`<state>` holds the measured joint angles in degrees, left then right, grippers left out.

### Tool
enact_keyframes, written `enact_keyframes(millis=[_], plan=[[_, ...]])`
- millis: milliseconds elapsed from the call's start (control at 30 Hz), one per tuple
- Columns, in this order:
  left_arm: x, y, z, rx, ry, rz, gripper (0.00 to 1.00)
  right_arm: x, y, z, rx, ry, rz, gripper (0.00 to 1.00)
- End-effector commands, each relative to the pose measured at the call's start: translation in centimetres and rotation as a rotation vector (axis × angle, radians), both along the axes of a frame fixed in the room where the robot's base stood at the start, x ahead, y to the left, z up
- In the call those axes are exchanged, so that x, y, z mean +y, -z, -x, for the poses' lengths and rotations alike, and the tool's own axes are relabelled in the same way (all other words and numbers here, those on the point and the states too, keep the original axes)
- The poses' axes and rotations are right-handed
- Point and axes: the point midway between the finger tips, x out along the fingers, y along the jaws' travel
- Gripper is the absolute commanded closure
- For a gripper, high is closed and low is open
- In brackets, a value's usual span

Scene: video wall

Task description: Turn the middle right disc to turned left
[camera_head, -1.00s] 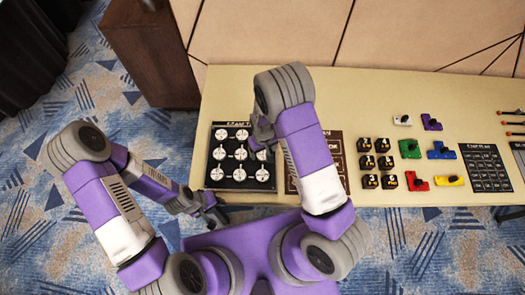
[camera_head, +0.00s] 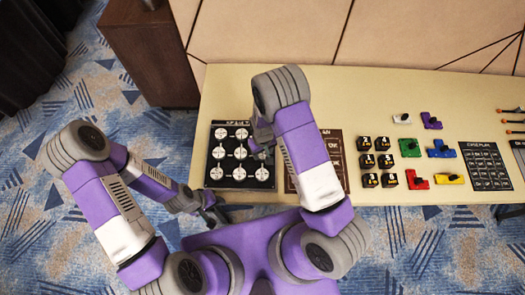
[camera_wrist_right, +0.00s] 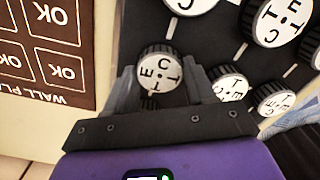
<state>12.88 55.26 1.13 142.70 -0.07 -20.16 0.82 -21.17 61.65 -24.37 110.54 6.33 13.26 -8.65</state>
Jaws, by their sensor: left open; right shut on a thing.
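The black board (camera_head: 229,186) carries rows of round white-faced discs with black letters. My right gripper (camera_head: 262,146) is over its right column in the head view and hides part of it. In the right wrist view, my right gripper (camera_wrist_right: 159,88) is shut on a disc (camera_wrist_right: 159,73), one finger on each side of its ribbed black rim. This appears to be the middle right disc, with letters T, C and E readable on its face. My left gripper (camera_head: 212,214) is open and empty, in front of the table's near edge, below the board.
Other discs stand close by in the right wrist view, such as one at the right (camera_wrist_right: 230,85). A brown panel with OK cells (camera_wrist_right: 45,50) lies beside the board. Black numbered cubes (camera_head: 376,161) and coloured blocks (camera_head: 428,150) lie further right on the table (camera_head: 340,100).

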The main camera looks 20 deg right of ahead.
Motion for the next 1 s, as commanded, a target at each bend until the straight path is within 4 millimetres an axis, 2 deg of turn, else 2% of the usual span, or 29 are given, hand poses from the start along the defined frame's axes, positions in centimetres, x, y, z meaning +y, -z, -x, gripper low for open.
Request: enact_keyframes(millis=[367, 1000], plan=[[0.00, 0.31, 0.00, 0.000, 0.000, 0.000, 0.57, -0.01, 0.03, 0.00, 0.000, 0.131, 0.000, 0.76], [-0.01, 0.59, 0.00, 0.000, 0.000, 0.000, 0.57, -0.05, -0.06, -0.01, 0.000, 0.717, 0.000, 0.76]])
